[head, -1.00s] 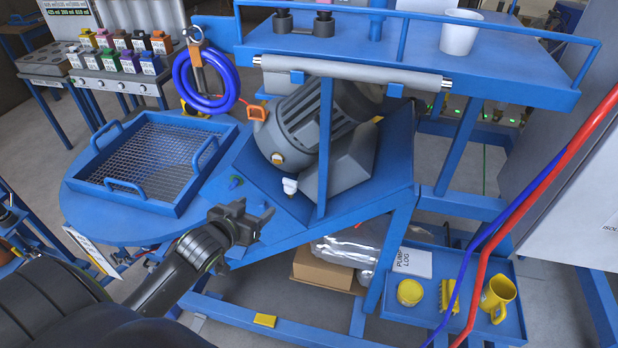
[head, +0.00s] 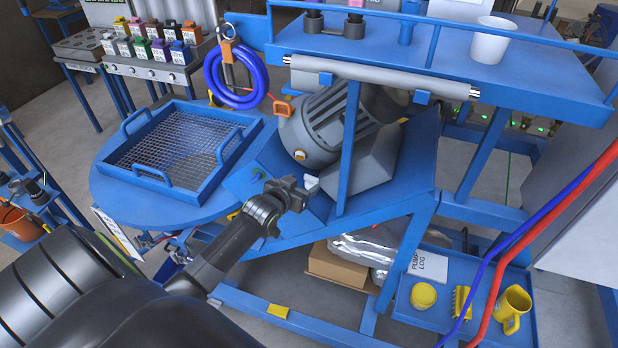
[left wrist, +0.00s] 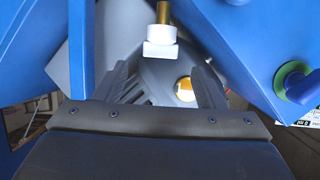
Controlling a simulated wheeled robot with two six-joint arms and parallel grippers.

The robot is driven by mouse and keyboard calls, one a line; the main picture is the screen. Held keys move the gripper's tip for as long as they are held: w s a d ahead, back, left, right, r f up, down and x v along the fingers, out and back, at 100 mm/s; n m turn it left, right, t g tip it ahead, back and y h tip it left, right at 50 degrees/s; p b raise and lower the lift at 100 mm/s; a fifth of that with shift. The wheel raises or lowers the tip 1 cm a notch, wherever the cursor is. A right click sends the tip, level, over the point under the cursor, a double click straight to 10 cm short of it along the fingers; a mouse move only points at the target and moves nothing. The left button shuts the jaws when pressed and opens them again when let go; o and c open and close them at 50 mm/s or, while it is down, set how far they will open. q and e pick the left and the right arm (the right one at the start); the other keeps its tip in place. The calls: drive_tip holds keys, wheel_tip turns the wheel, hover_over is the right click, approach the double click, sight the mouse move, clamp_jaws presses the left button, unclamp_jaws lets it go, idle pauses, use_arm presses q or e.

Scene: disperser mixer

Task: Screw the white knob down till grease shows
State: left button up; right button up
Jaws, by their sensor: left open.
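The white knob (head: 312,183) is on the sloped blue plate below the grey motor. In the left wrist view the white knob (left wrist: 160,44) shows large at top centre, with a brass stem above it. My left gripper (head: 300,190) is at the knob and hides part of it in the head view. In the left wrist view the left gripper's fingers (left wrist: 165,82) are apart, with the knob near the gap at their tips; I cannot tell whether they touch it. No grease is visible. My right gripper is not in view.
A grey motor (head: 320,125) sits behind the knob, and a blue post (head: 349,150) stands to its right. A mesh tray (head: 180,150) lies on the round table at left. A green-ringed blue fitting (left wrist: 296,84) is at right in the wrist view.

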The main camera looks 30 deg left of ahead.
sight(309, 178)
use_arm(q)
drive_tip(key=shift+x, duration=2.5)
drive_tip(key=c, duration=1)
drive_tip(key=shift+a+f+m+h+b, duration=0.2)
drive_tip(key=shift+m+h+b, duration=0.35)
drive_tip(key=shift+b, duration=0.4)
drive_tip(key=m+h+b, duration=0.1)
drive_tip(key=h+b, duration=0.1)
drive_tip(key=b, duration=0.3)
drive_tip(key=shift+m, duration=0.25)
drive_tip(key=shift+r+m+h+b, duration=0.1)
drive_tip(key=shift+m+h+b, duration=0.25)
drive_tip(key=shift+b, duration=0.25)
drive_tip(key=shift+r, duration=0.1)
